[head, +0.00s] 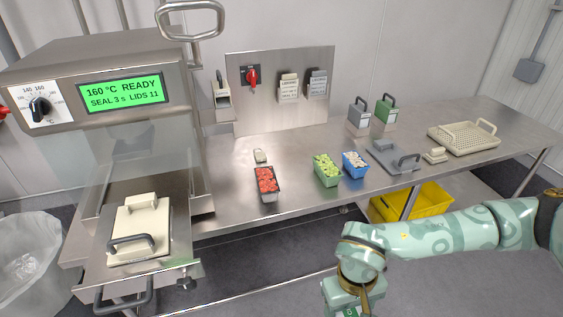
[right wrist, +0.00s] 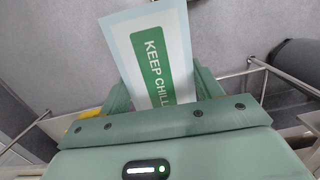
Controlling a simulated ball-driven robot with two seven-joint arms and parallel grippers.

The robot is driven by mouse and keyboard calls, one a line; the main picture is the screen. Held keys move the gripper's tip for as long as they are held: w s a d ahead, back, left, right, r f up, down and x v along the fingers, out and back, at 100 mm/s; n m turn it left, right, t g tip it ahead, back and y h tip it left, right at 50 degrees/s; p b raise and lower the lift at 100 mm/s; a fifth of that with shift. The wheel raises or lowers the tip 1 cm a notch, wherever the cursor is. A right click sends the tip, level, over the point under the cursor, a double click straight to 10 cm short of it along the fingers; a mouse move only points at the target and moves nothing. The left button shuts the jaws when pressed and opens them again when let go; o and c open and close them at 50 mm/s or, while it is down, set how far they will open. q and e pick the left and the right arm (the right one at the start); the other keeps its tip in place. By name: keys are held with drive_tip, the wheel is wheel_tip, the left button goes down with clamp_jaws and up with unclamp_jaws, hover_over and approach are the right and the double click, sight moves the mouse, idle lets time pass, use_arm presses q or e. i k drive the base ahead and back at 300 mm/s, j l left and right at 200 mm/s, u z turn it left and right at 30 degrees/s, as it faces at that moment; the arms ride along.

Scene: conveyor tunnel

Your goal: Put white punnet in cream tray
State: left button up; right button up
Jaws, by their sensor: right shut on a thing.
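A cream perforated tray (head: 462,150) with handles lies at the far right of the steel bench. A cream plate-like piece (head: 150,215) with grey and cream handles sits in the sealer at left. Three small filled punnets stand mid-bench: a dark one with red contents (head: 266,183), a green one (head: 327,169) and a blue one with whitish contents (head: 355,164). No plainly white punnet shows apart from these. My right gripper (right wrist: 160,92) is shut on a pale card-like thing with a green "KEEP CHILL" panel (right wrist: 150,50), over the floor in front of the bench. My left gripper is out of view.
A yellow crate (head: 432,203) is under the bench. A grey handled plate (head: 393,157), a small cream block (head: 435,155) and two handled blocks, grey (head: 359,114) and green (head: 385,110), stand on the bench. A clear bag-lined bin (head: 28,262) is at left.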

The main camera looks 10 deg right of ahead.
sight(470, 137)
drive_tip(key=i+l, duration=0.1)
drive_tip(key=l, duration=0.6)
drive_tip(key=i+l, duration=0.1)
drive_tip(key=l, duration=0.55)
drive_tip(key=i+l, duration=0.1)
drive_tip(key=l, duration=0.6)
drive_tip(key=i+l, duration=0.1)
drive_tip(key=l, duration=0.55)
drive_tip(key=i+l, duration=0.1)
drive_tip(key=l, duration=0.6)
drive_tip(key=i+l, duration=0.25)
drive_tip(key=l, duration=0.15)
drive_tip(key=i+l, duration=0.2)
drive_tip(key=l, duration=0.25)
drive_tip(key=i+l, duration=0.25)
drive_tip(key=l, duration=0.15)
drive_tip(key=i+l, duration=0.25)
drive_tip(key=l, duration=0.15)
drive_tip(key=i+l, duration=0.2)
drive_tip(key=j+u, duration=0.05)
